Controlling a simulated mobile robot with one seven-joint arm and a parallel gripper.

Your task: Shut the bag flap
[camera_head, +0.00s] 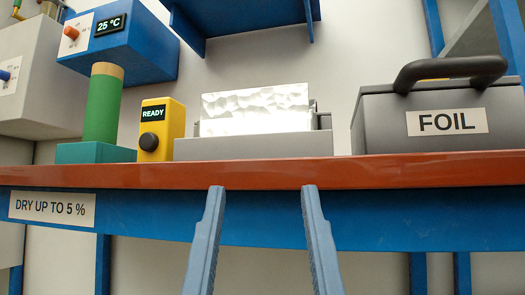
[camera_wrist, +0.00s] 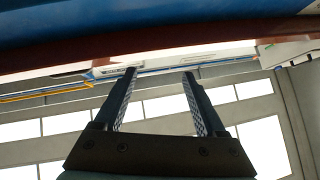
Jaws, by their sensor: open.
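A shiny, crinkled silvery sheet (camera_head: 256,107), which looks like the bag flap, stands upright on a low grey base (camera_head: 250,147) on the bench in the head view. The rest of the bag cannot be made out. My gripper (camera_head: 262,190) is open and empty, its two fingers pointing up in front of the bench's front edge, below and nearer than the silvery sheet. In the wrist view my gripper (camera_wrist: 158,73) also shows open with nothing between its fingers. The sheet cannot be made out in the wrist view.
The orange-brown bench top (camera_head: 140,176) has a blue front rail. Left of the sheet stand a yellow box reading READY (camera_head: 161,130) and a green cylinder (camera_head: 102,105) under a blue unit reading 25 °C (camera_head: 125,40). Right stands a grey case labelled FOIL (camera_head: 380,125) with a dark handle.

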